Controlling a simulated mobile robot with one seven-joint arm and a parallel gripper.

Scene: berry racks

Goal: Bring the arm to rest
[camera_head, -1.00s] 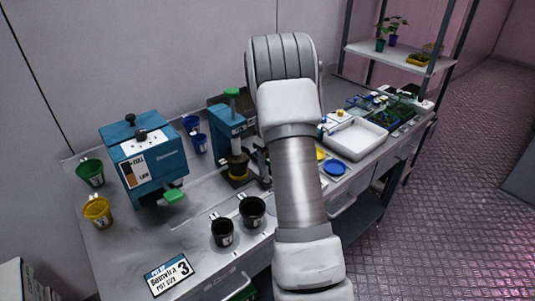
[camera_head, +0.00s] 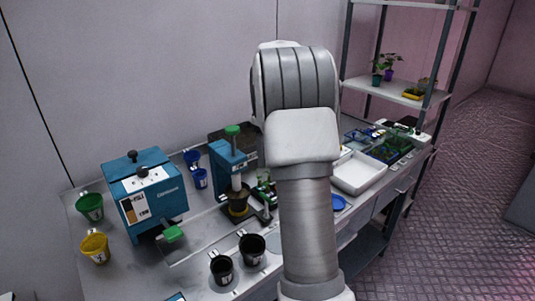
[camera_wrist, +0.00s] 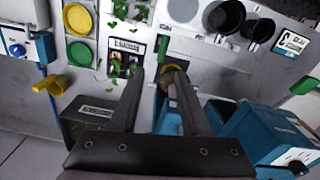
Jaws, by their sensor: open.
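My arm (camera_head: 305,215) rises through the middle of the head view, folded at a large ribbed joint near the top. My gripper is hidden there. In the wrist view my gripper (camera_wrist: 158,72) shows its two dark fingers apart, with nothing held between them. It hangs over the bench, which appears upside down. Beyond the fingers are the blue press (camera_wrist: 170,118) with its yellowish ring and a small tray of colored bits (camera_wrist: 124,62). I cannot judge the height above them.
The bench holds a blue box machine (camera_head: 150,195), a blue press (camera_head: 228,165), two black cups (camera_head: 252,247), a green cup (camera_head: 90,207), a yellow cup (camera_head: 95,248) and a white tray (camera_head: 358,175). A shelf rack (camera_head: 390,88) with plants stands at right. Open floor lies beyond.

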